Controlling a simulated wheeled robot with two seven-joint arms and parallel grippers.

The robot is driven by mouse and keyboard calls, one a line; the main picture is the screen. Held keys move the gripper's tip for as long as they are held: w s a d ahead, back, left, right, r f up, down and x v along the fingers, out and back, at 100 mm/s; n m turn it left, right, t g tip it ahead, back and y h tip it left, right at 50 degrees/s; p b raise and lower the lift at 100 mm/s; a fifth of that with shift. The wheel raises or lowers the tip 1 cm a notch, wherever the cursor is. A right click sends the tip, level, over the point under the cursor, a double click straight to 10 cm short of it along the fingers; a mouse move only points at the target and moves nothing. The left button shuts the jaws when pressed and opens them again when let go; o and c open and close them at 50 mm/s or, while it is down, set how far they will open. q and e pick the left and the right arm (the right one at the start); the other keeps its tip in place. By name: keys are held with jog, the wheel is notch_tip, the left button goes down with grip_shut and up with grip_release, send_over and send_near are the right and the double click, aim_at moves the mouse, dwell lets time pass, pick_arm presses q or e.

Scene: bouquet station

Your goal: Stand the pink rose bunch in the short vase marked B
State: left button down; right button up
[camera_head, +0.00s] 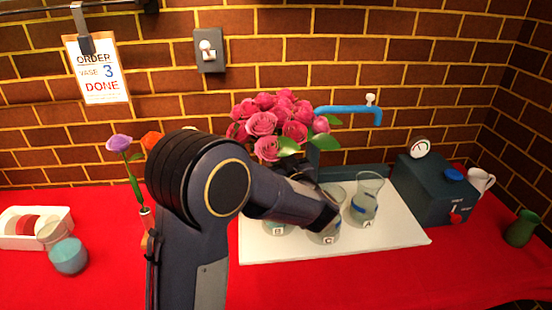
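The pink rose bunch (275,122) is upright above the white board, with its blooms and some green leaves showing. Its stems are hidden behind my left arm. The vase marked B (276,230) stands on the board below the bunch. Only its lower part with the label shows, so I cannot tell whether the stems are inside it. My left arm crosses in front of the bunch and vase B. Its hand (300,178) is mostly hidden behind the forearm and its fingertips do not show. My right gripper is not in view.
Glass vases marked C (327,237) and A (366,205) stand on the white board (400,238), right of B. A blue tap (345,109) is behind. A dark box (433,190) stands right. A purple flower (119,143) is left. Red cloth at front right is clear.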

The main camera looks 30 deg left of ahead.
pick_arm(q)
jog(key=shift+f+b, duration=0.3)
jog(key=shift+f, duration=0.3)
dwell(1.1)
jog(key=c, duration=1.1)
grip_release()
jog(key=shift+c, duration=0.2)
jog(key=s+d+r+m+t+h+p, duration=0.5)
jog(key=d+h, duration=0.4)
jog(key=h, duration=0.5)
jog(key=s+d+f+m+g+h+p, duration=0.1)
jog(key=s+g, duration=0.4)
jog(key=s, duration=0.8)
jog(key=s+d+f+m+g+h+p, duration=0.2)
jog(key=s+g, duration=0.3)
jog(key=s, duration=0.8)
jog(key=shift+s+f+m+h, duration=0.3)
jog(key=shift+f+m+h, duration=0.1)
jog(key=shift+f+h, duration=0.3)
jog(key=shift+d, duration=0.1)
